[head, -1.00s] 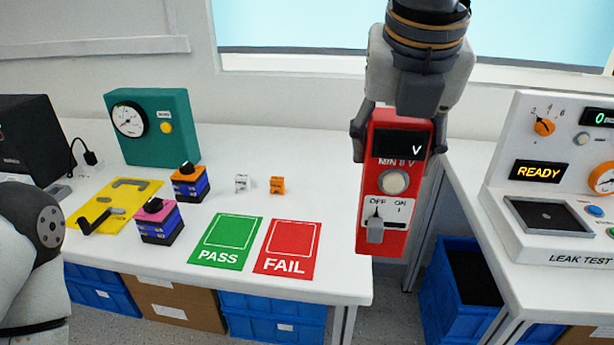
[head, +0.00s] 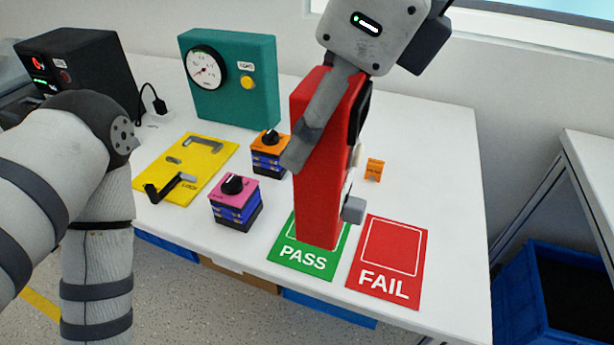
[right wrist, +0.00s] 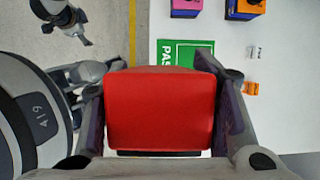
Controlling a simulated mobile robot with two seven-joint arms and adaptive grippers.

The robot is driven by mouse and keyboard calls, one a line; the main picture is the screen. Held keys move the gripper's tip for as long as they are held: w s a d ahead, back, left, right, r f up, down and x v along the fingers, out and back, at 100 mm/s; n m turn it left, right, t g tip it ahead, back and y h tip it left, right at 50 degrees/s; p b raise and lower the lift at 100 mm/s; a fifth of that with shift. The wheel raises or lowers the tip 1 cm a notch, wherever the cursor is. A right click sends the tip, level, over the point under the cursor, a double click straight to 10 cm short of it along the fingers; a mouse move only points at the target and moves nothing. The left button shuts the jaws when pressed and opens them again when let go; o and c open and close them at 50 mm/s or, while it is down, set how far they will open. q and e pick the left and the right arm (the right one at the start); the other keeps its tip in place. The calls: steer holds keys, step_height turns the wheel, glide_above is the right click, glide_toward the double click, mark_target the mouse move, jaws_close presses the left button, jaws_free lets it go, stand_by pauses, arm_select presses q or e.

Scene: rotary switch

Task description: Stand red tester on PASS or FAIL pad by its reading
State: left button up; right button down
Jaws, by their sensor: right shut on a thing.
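The red tester (head: 312,160) is upright in the grip of my right gripper (head: 318,130). Its side faces the head camera. Its display faces right and cannot be read now; a grey knob sticks out low on that face. Its lower end overlaps the green PASS pad (head: 302,258) in the head view; I cannot tell whether it touches. The red FAIL pad (head: 390,255) lies bare to the right. In the right wrist view the tester's red top (right wrist: 160,108) sits between both fingers, with the PASS pad (right wrist: 180,52) partly hidden behind it. What looks like my left gripper (right wrist: 78,35) shows there, too small to judge.
Two block switches, pink (head: 234,195) and orange (head: 268,150), stand left of the pads. A yellow plate (head: 185,165) and a teal gauge box (head: 230,85) are farther left. A small orange block (head: 374,170) lies behind the FAIL pad. The table's right part is clear.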

arm_select(q)
steer(key=shift+g, duration=0.7)
steer(key=s+f+b, duration=0.1)
steer(key=s+f, duration=0.1)
steer(key=s, duration=0.1)
steer(key=shift+f+b, duration=0.4)
arm_select(e)
steer(key=w+a+f, duration=0.1)
steer(key=w+f, duration=0.9)
steer(key=f, duration=0.1)
steer(key=shift+a+f, duration=0.25)
steer(key=shift+f, duration=0.1)
steer(key=c, duration=0.6)
jaws_free()
steer(key=shift+f, duration=0.1)
steer(key=shift+c, duration=0.2)
arm_select(q)
steer(key=shift+w+r+t+p, duration=0.3)
steer(key=shift+w+r+p, duration=0.15)
steer(key=shift+w+r, duration=0.1)
arm_select(e)
steer(key=v, duration=1.2)
